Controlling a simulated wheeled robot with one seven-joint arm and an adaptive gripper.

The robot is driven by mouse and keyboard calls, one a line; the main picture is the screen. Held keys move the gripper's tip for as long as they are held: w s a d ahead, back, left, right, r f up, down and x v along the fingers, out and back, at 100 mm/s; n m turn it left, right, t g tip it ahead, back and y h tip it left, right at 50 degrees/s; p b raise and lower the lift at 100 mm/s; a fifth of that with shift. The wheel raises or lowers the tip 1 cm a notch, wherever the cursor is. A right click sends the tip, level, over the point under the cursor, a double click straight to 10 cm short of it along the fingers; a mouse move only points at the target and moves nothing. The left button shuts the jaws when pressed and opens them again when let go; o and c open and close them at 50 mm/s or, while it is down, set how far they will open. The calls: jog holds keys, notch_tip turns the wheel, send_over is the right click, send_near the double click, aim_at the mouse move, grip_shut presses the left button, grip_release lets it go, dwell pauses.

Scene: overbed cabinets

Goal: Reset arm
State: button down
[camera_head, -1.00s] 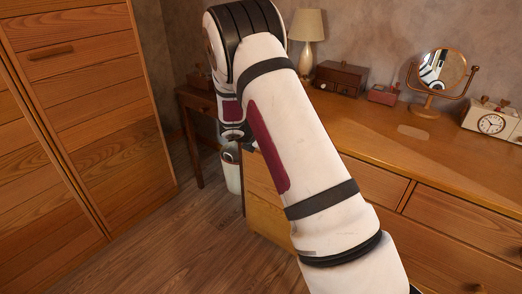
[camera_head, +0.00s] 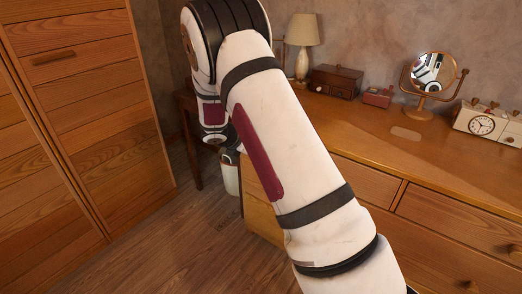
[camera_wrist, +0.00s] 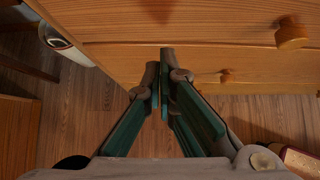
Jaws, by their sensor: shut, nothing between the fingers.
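My gripper (camera_wrist: 162,75) shows in the wrist view, with its two fingers brought together at the tips and nothing between them. It points toward the front of a wooden drawer unit (camera_wrist: 130,18) with round knobs, above the wooden floor. In the head view my white arm crosses the middle and bends down at the far end. The gripper itself cannot be made out there.
A wooden dresser (camera_head: 385,150) fills the right side, bearing a lamp (camera_head: 304,32), a wooden box (camera_head: 336,80), a round mirror (camera_head: 433,72) and a clock (camera_head: 481,125). A wooden cabinet (camera_head: 85,100) stands at left. Open floor (camera_head: 170,240) lies between. A white bin (camera_head: 231,176) is behind my arm.

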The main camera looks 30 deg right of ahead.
jog(key=p+v, duration=0.1)
jog(key=v, duration=0.6)
jog(key=s+a+r+m+g+y, duration=0.2)
jog(key=s+r+m, duration=1)
jog(key=s+r, duration=0.6)
jog(key=s+a+m+y, duration=0.2)
jog(key=s+a+m, duration=0.2)
jog(key=s, duration=0.5)
jog(key=s+a+m+y, duration=0.2)
jog(key=s+a+m, duration=0.15)
jog(key=s, duration=0.65)
jog(key=s+a+m+y, duration=0.25)
jog(key=s+a, duration=0.25)
jog(key=s, duration=0.4)
notch_tip(320, 180, up, 19)
jog(key=t+p, duration=0.2)
jog(key=p, duration=1.5)
jog(key=shift+t+p, duration=0.35)
jog(key=shift+t, duration=0.05)
jog(key=shift+r, duration=0.15)
